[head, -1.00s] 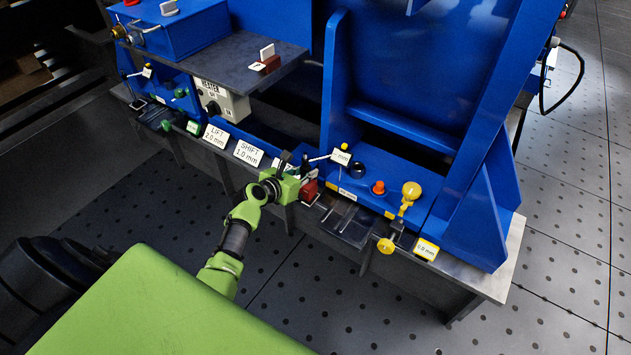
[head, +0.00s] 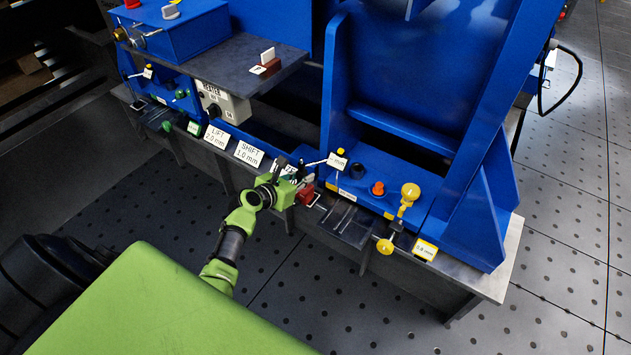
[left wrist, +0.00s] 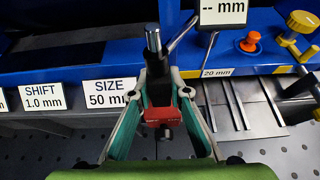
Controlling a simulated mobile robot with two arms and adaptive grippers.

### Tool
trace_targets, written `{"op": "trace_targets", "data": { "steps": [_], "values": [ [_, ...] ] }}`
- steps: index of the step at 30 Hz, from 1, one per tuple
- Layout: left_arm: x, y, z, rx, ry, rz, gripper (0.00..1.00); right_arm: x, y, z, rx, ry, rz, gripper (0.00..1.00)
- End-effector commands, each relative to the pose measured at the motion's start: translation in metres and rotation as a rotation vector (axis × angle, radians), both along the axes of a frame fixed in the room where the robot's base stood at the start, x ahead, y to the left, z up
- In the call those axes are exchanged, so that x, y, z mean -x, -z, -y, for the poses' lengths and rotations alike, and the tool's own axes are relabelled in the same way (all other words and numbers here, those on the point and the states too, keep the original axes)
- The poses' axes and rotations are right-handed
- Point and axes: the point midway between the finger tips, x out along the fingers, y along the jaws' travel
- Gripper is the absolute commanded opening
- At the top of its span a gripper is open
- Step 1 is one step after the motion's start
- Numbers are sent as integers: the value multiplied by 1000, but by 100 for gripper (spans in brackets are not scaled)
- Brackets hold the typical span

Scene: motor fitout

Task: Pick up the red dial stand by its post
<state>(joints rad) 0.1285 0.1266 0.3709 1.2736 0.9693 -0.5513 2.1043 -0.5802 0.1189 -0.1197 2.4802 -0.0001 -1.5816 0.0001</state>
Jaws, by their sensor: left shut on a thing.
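The red dial stand has a red block base (head: 306,194), an upright post and a side arm carrying a white display (head: 337,162) marked "mm". My left gripper (head: 289,175) is shut on the stand's post at the front edge of the bench. In the left wrist view, the gripper's two fingers (left wrist: 159,88) close on the dark part of the post, below its silver top (left wrist: 153,40). The red base (left wrist: 160,117) shows below the fingertips. Whether the base touches the surface under it, I cannot tell. My right gripper is not in view.
A blue frame (head: 400,130) stands close behind. White labels "SHIFT 1.0 mm" (head: 249,153) and "LIFT" (head: 216,137) are to the left. An orange knob (head: 377,188), a yellow knobbed piece (head: 410,191) and a dark slotted tray (head: 347,223) lie to the right.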

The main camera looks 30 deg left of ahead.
Motion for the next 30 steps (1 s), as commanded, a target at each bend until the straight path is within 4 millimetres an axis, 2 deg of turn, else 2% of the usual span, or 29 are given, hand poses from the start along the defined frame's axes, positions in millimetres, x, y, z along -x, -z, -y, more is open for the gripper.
{"op": "trace_targets", "data": {
  "steps": [1, 8, 17, 23, 30],
  "values": [
    [1, -6, -1, -2, -3, 8, 0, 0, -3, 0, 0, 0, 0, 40],
    [13, -5, -2, -1, -3, 8, 0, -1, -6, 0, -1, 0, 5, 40],
    [28, -5, -3, -1, -3, 7, 0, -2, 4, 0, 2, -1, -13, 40],
    [37, -5, -4, -1, -3, 8, 0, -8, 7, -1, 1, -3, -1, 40],
    [48, -5, -5, -1, -3, 7, 0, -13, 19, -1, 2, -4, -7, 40]
  ]
}}
